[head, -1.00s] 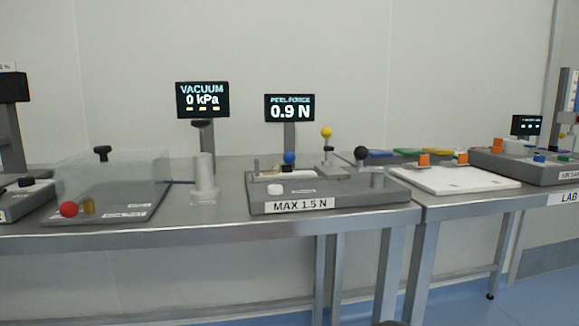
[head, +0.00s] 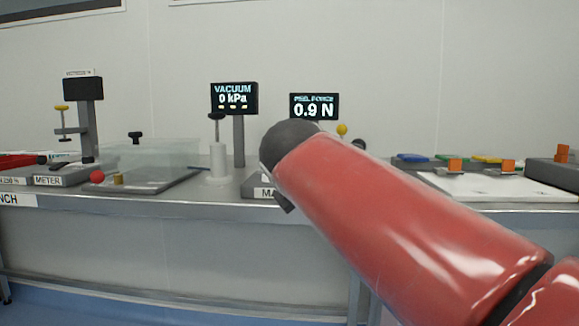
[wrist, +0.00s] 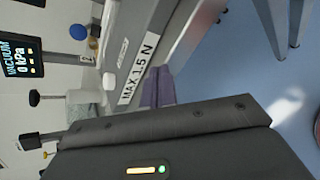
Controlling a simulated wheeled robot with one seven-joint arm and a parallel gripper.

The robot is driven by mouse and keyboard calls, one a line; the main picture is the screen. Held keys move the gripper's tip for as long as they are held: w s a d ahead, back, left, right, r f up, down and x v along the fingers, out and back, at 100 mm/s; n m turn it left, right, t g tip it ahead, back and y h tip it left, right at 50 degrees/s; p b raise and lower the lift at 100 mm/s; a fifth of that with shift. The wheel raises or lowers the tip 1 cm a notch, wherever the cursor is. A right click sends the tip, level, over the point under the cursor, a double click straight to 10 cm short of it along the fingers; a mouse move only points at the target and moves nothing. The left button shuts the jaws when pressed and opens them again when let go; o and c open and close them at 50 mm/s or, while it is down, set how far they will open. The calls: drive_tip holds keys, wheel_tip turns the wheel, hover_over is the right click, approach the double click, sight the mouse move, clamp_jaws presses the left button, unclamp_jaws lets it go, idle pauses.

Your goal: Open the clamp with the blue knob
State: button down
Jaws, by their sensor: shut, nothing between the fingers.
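The blue knob (wrist: 78,32) shows in the wrist view at the upper left, above the grey fixture (wrist: 128,45) labelled MAX 1.5 N. The clamp under the knob is only partly seen, and I cannot tell its lever position. In the head view my red arm covers the knob and most of the fixture. My gripper (wrist: 158,80) shows in the wrist view with its fingers shut and empty, in front of the bench edge beside the label. It is apart from the blue knob. In the head view the fingers are hidden behind my arm.
A clear box (head: 155,158) and a white post (head: 218,162) stand left of the fixture. The yellow knob (head: 342,129) and a black knob (head: 358,145) show behind my arm. A white board (head: 500,187) lies on the right. The peel force screen (head: 314,107) reads 0.9 N.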

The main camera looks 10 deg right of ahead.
drive_tip(key=w+a+r+n, duration=0.1)
drive_tip(key=r+n, duration=0.1)
drive_tip(key=w+a+r+n+t+b, duration=0.1)
drive_tip(key=w+r+n, duration=0.1)
drive_tip(key=w+a+r+n+t+h+b, duration=0.1)
drive_tip(key=w+r+n, duration=0.1)
drive_tip(key=shift+w+r+n, duration=0.15)
drive_tip(key=shift+n, duration=0.25)
drive_tip(key=shift+w+a+r+n+t, duration=0.1)
drive_tip(key=shift+w+r+n+t, duration=0.2)
drive_tip(key=shift+r+n, duration=0.15)
drive_tip(key=x, duration=1)
drive_tip(key=shift+s, duration=0.1)
